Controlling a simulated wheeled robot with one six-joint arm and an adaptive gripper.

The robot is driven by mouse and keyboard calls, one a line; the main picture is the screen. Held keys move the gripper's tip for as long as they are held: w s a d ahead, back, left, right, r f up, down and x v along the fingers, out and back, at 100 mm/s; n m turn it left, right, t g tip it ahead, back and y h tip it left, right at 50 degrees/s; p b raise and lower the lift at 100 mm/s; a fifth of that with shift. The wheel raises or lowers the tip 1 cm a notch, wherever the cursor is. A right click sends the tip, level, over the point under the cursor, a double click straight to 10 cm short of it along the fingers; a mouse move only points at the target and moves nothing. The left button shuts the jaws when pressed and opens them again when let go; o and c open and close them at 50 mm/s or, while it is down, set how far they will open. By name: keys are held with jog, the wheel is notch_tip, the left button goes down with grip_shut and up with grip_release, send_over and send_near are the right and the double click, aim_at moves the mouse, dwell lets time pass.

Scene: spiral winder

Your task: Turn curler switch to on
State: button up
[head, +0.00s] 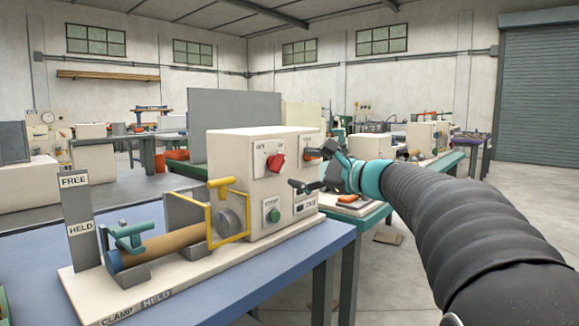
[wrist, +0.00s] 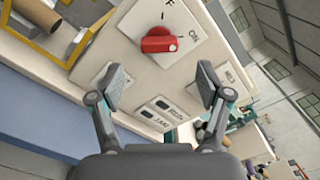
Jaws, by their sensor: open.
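The curler switch is a red knob (head: 276,161) on a pale plate on the upper front of the cream machine (head: 262,205). Small lettering sits above it, hard to read in the head view. In the wrist view the knob (wrist: 158,40) lies beyond my fingertips, with ON lettering to its right. Which mark it points to is unclear. My gripper (head: 311,171) is to the right of the knob in the head view. In the wrist view my gripper (wrist: 163,84) has its two fingers spread wide, empty, and apart from the knob.
A green button (head: 273,215) sits below the knob, and a dark display (head: 305,206) is at its right. A yellow guard (head: 228,208) stands out at the left. A brown roll (head: 165,246) lies on the base. The blue table (head: 245,285) has bare room in front.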

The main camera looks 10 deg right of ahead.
jog(key=v, duration=0.5)
jog(key=shift+s+d, duration=0.1)
dwell(0.3)
jog(key=s+f+n+g+h, duration=0.2)
jog(key=s+f+n+g, duration=0.1)
jog(key=f, duration=0.6)
jog(key=s+f+n+g+h, duration=0.3)
jog(key=f, duration=0.6)
jog(key=s+a+f+n+g+h, duration=0.1)
jog(key=s+f+n, duration=0.3)
jog(key=s, duration=0.4)
jog(key=s+a+f+n+g+h, duration=0.1)
jog(key=s+a+f+n, duration=0.3)
jog(key=s, duration=0.4)
jog(key=s+a+f+n+g+h, duration=0.1)
jog(key=s+a+f+n+h, duration=0.1)
jog(key=s+f+n, duration=0.3)
jog(key=shift+s+a+h, duration=0.2)
jog(key=shift+s+h, duration=0.6)
jog(key=shift+s, duration=0.75)
